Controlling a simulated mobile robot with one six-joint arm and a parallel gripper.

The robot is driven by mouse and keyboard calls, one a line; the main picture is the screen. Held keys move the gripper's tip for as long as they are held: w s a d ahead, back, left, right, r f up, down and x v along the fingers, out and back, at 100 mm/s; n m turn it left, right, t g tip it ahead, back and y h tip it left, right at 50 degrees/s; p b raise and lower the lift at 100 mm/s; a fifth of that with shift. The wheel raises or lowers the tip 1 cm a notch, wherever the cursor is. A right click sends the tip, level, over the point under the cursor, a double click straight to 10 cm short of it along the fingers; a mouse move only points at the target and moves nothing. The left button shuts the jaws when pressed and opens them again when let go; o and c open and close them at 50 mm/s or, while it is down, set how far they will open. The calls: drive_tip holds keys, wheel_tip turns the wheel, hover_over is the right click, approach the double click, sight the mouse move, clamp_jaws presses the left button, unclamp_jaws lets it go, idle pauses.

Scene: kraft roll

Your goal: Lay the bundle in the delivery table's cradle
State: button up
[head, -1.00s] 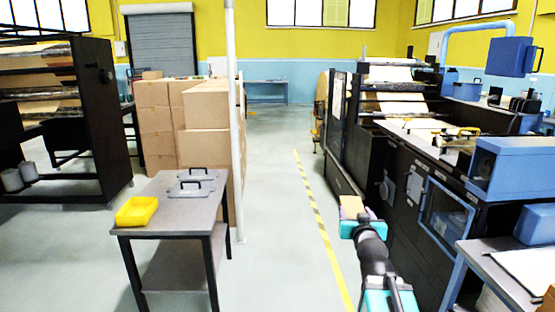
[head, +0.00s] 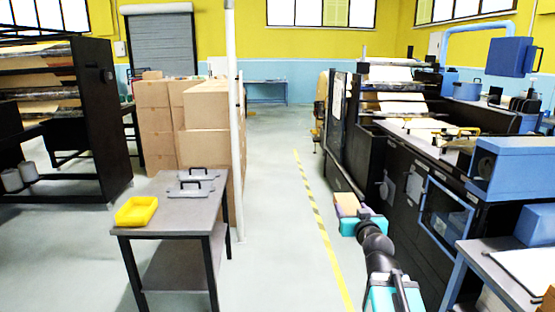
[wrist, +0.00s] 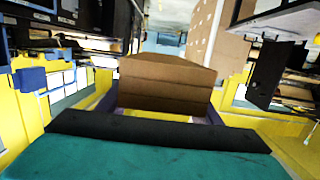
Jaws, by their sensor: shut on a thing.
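The bundle (head: 346,204) is a brown kraft block held at the end of my arm, right of the striped floor line in the head view. My gripper (head: 350,218) is shut on it. In the wrist view the bundle (wrist: 165,88) fills the middle, with its creased brown face between the purple fingers of my gripper (wrist: 160,108). The dark bar and teal body of my gripper hide its near lower part. I cannot make out the delivery table's cradle in either view.
A grey table (head: 165,222) at left carries a yellow tray (head: 137,211) and grey handled plates (head: 190,187). Stacked cartons (head: 207,110) and a white post (head: 232,120) stand behind it. A long black machine (head: 400,180) lines the right side. The floor between is clear.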

drive_tip(key=shift+f, duration=0.15)
drive_tip(key=shift+f+n+y, duration=0.3)
drive_tip(key=shift+f+y, duration=0.1)
drive_tip(key=shift+f, duration=1.45)
drive_tip(key=s+a+f+n+g+y, duration=0.1)
drive_tip(key=s+a+f+n+y, duration=0.15)
drive_tip(key=f, duration=0.35)
drive_tip(key=s+a+f+n+g+y, duration=0.1)
drive_tip(key=s+f+n+y, duration=0.1)
drive_tip(key=f+y, duration=0.25)
drive_tip(key=s+a+f+n+g+y, duration=0.1)
drive_tip(key=s+a+n+g+y, duration=0.2)
drive_tip(key=s, duration=0.6)
drive_tip(key=shift+a+f+n+g+y, duration=0.25)
drive_tip(key=shift+n+g+y, duration=0.85)
drive_tip(key=shift+n, duration=0.35)
drive_tip(key=shift+w+t, duration=0.15)
drive_tip(key=shift+t, duration=0.15)
